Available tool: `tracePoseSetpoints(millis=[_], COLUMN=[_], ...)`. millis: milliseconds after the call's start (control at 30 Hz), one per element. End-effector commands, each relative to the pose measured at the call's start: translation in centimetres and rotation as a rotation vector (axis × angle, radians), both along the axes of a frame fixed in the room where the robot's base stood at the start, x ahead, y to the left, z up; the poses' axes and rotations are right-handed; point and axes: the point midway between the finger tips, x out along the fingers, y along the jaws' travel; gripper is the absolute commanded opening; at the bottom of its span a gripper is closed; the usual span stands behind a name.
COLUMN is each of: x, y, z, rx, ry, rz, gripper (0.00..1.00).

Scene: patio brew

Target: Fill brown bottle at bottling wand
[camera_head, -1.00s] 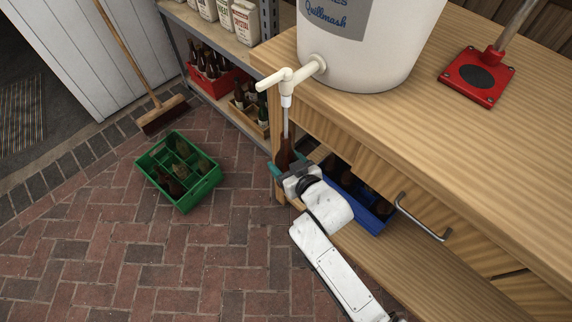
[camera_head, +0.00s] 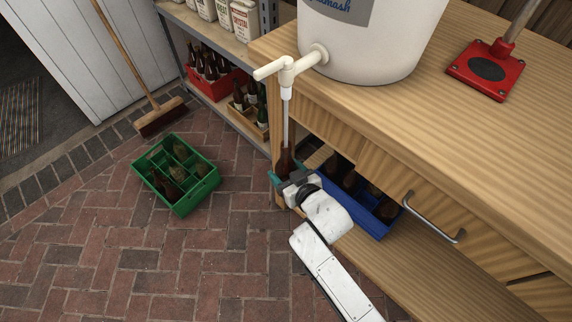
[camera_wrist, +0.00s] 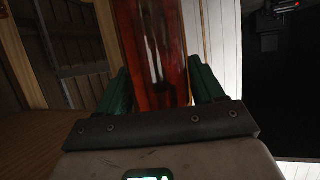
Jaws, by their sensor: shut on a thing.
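My gripper (camera_head: 284,177) is shut on a brown bottle (camera_head: 285,159) in the head view, below the bucket's tap. The bottle also fills the middle of the wrist view (camera_wrist: 152,50), between green fingertips. It stands roughly upright. The white bottling wand (camera_head: 286,120) hangs down from the tap (camera_head: 286,72), and its lower end reaches the bottle's mouth. I cannot tell how deep the wand goes in, nor the level of liquid. The white fermenting bucket (camera_head: 370,45) stands on the wooden bench.
A blue crate (camera_head: 375,226) with bottles sits on the bench's lower shelf, close behind my gripper. A green crate (camera_head: 206,189) with several bottles stands on the brick floor. A red capper (camera_head: 484,70) is on the bench top (camera_head: 430,110). A metal drawer handle (camera_head: 433,218) sticks out.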

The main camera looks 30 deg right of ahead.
Motion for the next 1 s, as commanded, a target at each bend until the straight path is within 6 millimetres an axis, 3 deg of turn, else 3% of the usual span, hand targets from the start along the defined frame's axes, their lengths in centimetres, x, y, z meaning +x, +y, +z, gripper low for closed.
tracePoseSetpoints(millis=[1000], x=[0.1], y=[0.0], z=[-4.9], rx=[-0.001], ry=[-0.005], rz=[0.000], gripper=[0.28])
